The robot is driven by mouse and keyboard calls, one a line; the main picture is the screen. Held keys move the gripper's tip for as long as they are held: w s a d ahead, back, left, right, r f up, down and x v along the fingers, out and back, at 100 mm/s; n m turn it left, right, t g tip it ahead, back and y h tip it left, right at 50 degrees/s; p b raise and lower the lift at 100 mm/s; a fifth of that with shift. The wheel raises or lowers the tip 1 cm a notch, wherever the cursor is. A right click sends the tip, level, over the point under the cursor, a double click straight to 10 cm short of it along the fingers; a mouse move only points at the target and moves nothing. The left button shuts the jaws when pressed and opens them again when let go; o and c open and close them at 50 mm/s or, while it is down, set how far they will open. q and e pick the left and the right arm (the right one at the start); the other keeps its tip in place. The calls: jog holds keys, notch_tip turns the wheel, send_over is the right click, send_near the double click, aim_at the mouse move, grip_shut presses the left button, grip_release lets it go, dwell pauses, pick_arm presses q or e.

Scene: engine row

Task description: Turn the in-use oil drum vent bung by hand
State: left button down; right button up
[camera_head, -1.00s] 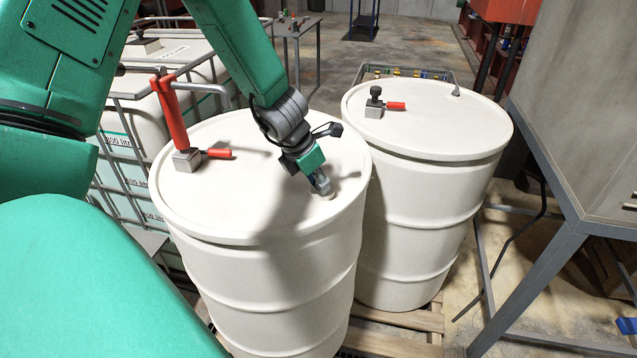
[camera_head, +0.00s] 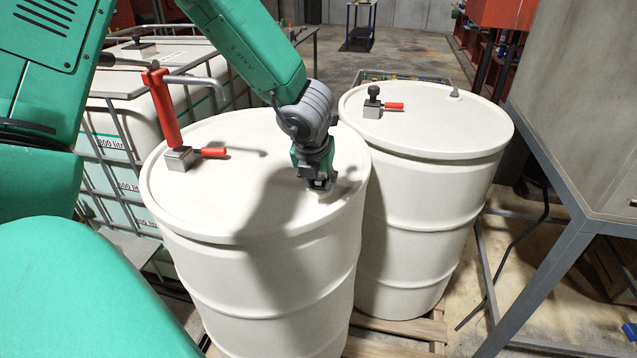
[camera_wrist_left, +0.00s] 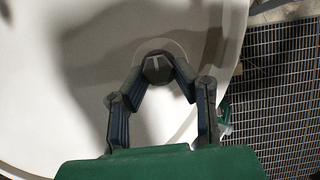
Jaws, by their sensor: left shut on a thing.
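The in-use oil drum (camera_head: 255,270) is the white drum at the front, with a red-handled pump (camera_head: 168,108) on the left of its lid. My left gripper (camera_head: 320,183) points down at the right part of that lid. In the left wrist view my left gripper (camera_wrist_left: 157,62) is shut on the vent bung (camera_wrist_left: 158,69), a small dark round cap on a pale round base. The fingertips touch it on both sides. In the head view the bung is mostly hidden by the gripper. My right gripper is not in view.
A second white drum (camera_head: 420,215) stands close on the right, with a red-levered tap (camera_head: 374,103) and an upright grey bung (camera_head: 455,92) on its lid. A caged tank (camera_head: 110,130) stands at left. A grey metal stand (camera_head: 570,240) is at right.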

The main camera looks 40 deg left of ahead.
pick_arm(q)
jog(key=shift+s+f, duration=0.1)
jog(key=shift+f, duration=0.05)
dwell(0.3)
jog(key=c, duration=1.3)
grip_release()
jog(key=shift+r, duration=0.2)
jog(key=v, duration=1.1)
jog(key=shift+r, duration=0.2)
jog(key=shift+s+f, duration=0.1)
